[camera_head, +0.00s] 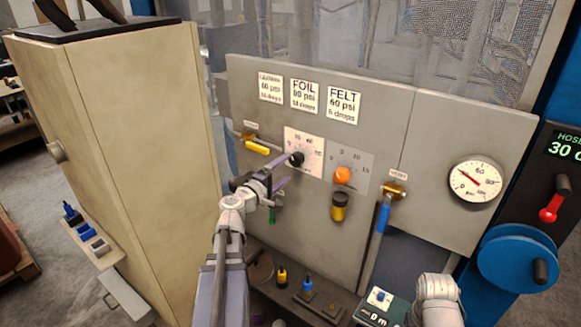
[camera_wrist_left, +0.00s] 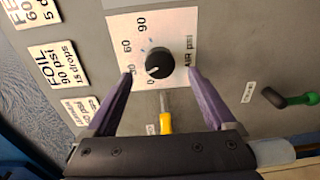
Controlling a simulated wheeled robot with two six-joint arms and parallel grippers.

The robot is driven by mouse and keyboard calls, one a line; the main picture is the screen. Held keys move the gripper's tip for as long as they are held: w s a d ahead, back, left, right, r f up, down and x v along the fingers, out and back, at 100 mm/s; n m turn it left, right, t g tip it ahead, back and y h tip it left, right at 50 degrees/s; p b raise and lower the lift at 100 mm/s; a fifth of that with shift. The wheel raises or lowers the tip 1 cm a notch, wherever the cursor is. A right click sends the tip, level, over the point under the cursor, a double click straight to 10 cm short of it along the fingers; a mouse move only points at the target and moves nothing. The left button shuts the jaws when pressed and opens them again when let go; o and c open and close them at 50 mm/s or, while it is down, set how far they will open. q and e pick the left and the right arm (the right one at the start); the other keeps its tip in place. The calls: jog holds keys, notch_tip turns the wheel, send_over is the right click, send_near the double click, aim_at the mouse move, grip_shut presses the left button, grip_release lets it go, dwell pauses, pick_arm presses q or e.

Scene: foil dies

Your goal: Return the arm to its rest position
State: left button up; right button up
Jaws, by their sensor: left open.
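My left arm (camera_head: 231,215) reaches up from the bottom of the head view to the grey panel. My left gripper (camera_head: 284,171) is open, with its purple fingers at the black air-pressure knob (camera_head: 297,159). In the left wrist view the gripper (camera_wrist_left: 160,75) has one fingertip on each side of the knob (camera_wrist_left: 160,63), with gaps between; the depth between fingertips and panel is hard to tell. The knob's white dial plate (camera_wrist_left: 153,48) reads psi. A pale arm link of mine (camera_head: 437,298) shows at the lower right; no right gripper shows.
The panel (camera_head: 430,125) also carries a yellow-handled valve (camera_head: 257,148), a green handle (camera_head: 273,214), an orange knob (camera_head: 342,174), a blue-handled lever (camera_head: 382,218) and a gauge (camera_head: 475,181). A beige cabinet (camera_head: 120,130) stands left. A blue wheel (camera_head: 515,258) is right.

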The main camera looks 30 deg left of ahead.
pick_arm(q)
jog(key=s+d+f+m+g+h+b, duration=0.1)
jog(key=d+f+m+g+h+b, duration=0.2)
jog(key=d+f, duration=0.5)
jog(key=s+d+f+m+g+h+b, duration=0.15)
jog(key=d+f+m+g, duration=0.3)
jog(key=d, duration=0.65)
jog(key=s+d+f+m+g+h+b, duration=0.1)
jog(key=d+f+m+g+h+b, duration=0.15)
jog(key=d+f+m, duration=0.55)
jog(key=s+d+f+m+g+y+b, duration=0.2)
jog(key=s+d+f+g+y+b, duration=0.2)
jog(key=s+f, duration=0.3)
jog(key=s+d+f+m+g+y+b, duration=0.3)
jog(key=s+d+f+g+y, duration=0.1)
jog(key=s+f, duration=0.4)
jog(key=shift+s+d+f+m+y+b, duration=0.3)
jog(key=shift+s+d+y, duration=0.4)
jog(key=shift+s+d, duration=0.35)
